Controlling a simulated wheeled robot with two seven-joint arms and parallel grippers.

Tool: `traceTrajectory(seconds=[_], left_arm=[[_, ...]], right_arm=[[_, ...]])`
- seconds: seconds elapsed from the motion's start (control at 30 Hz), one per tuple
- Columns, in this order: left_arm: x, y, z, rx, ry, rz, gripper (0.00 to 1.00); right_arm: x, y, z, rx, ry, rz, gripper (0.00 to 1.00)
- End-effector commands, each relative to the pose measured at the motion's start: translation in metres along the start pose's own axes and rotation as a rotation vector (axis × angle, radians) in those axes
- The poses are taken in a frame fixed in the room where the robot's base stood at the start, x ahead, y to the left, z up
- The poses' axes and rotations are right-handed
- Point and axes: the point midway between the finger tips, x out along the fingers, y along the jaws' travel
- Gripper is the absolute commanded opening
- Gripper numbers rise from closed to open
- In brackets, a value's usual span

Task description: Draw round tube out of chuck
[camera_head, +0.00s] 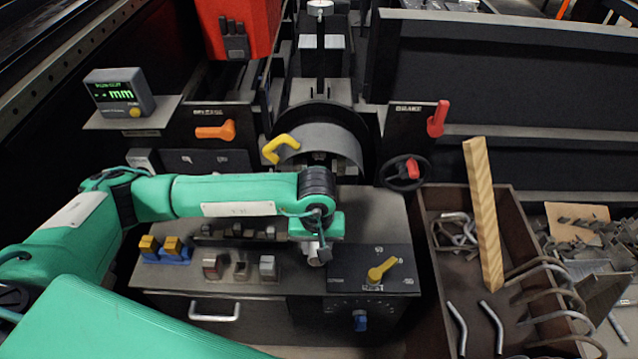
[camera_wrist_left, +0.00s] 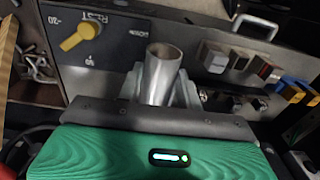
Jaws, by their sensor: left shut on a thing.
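My left gripper (camera_head: 316,246) hangs over the control panel in front of the machine. In the left wrist view its jaws (camera_wrist_left: 160,90) are shut around a short shiny metal round tube (camera_wrist_left: 160,72), whose open end shows. In the head view the tube is mostly hidden by the gripper. The chuck (camera_head: 319,157) sits behind the arm under a curved grey guard (camera_head: 322,140), its lower part hidden. The gripper and tube are in front of the chuck and apart from it. My right gripper is not in view.
The panel carries a yellow knob (camera_head: 382,268), several switches and blocks. A yellow handle (camera_head: 280,148) is beside the chuck. At right stands a brown bin (camera_head: 520,235) with bent tubes and a wooden stick (camera_head: 483,215). A red-handled wheel (camera_head: 405,172) is near it.

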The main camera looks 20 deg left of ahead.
Motion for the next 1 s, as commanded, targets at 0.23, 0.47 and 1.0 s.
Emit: traceTrajectory(seconds=[0.23, 0.47, 1.0], left_arm=[[0.000, 0.000, 0.002, 0.000, 0.000, 0.000, 0.08], [0.000, 0.000, 0.002, 0.000, 0.000, 0.000, 0.61], [-0.037, 0.001, 0.000, 0.001, 0.005, 0.003, 0.61]], right_arm=[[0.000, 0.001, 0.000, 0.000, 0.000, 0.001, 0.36], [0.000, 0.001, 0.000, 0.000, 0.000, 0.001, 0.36], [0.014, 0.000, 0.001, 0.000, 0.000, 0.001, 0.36]])
